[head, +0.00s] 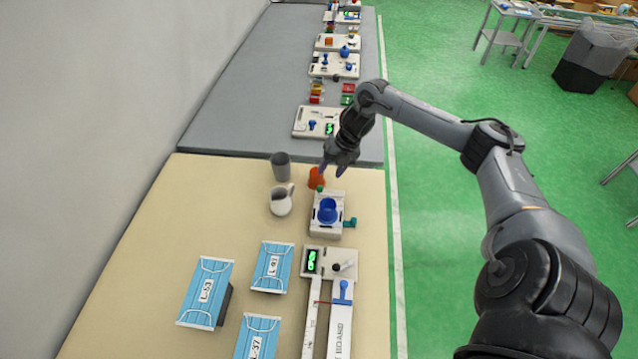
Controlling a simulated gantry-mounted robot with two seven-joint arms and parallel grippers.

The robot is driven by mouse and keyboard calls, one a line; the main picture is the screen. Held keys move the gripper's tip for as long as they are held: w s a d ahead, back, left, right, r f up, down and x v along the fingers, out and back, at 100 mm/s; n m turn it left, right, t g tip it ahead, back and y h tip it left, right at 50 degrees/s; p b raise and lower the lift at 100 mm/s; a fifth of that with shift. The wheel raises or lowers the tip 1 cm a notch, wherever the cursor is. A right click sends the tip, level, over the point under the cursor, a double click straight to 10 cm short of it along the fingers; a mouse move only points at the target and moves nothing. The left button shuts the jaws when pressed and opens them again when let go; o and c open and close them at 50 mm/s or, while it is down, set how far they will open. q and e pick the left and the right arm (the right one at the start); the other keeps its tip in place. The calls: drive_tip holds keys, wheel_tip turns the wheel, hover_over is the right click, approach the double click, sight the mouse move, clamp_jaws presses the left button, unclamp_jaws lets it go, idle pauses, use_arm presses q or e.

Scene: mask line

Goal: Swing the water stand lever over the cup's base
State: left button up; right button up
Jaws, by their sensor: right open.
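A small white stand (326,233) sits on the beige table, with a blue cup-shaped part (327,210) upright on it. A teal piece (350,223) sticks out at the stand's right side, and a small green piece (320,189) shows at its far edge. I cannot tell which of these is the lever. An orange cup (315,178) stands just beyond the stand. My right gripper (332,168) is open and empty, pointing down beside the orange cup, beyond the stand. It partly covers the orange cup's right side. My left gripper is out of view.
A grey cup (281,166) and a white pitcher (281,201) stand left of the white stand. Blue mask boxes (272,267) lie nearer, on the left. A white board unit with a green display (312,261) lies nearer me. The grey table beyond holds several similar units.

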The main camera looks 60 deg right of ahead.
sight(321, 187)
drive_tip(key=x, duration=0.8)
drive_tip(key=shift+w+a+f, duration=0.1)
clamp_jaws()
